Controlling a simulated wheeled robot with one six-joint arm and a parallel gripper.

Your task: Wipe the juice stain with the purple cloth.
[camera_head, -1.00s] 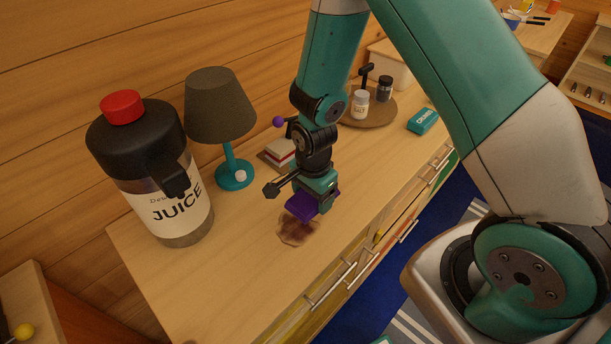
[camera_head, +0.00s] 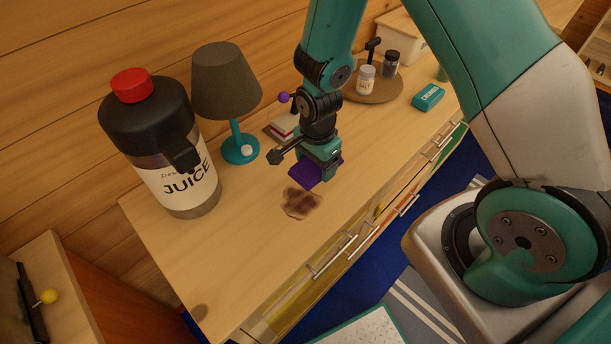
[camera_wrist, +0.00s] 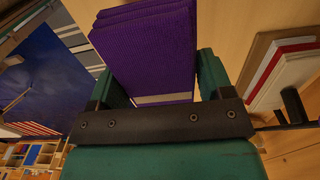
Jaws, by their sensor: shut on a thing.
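The purple cloth (camera_head: 309,173) is held in my gripper (camera_head: 322,171), low over the wooden counter. In the wrist view the folded purple cloth (camera_wrist: 150,48) sits between the two green fingers of my gripper (camera_wrist: 155,85). The brown juice stain (camera_head: 302,203) lies on the counter, just in front of the cloth in the head view. The cloth appears apart from the stain; I cannot tell its exact height above the counter. The stain is not seen in the wrist view.
A large juice jug (camera_head: 165,150) and a lamp (camera_head: 228,95) stand left of the gripper. A small stack (camera_head: 283,127) sits behind it. A round tray (camera_head: 374,92) with jars and a teal box (camera_head: 428,97) are farther back. Drawer handles line the front edge.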

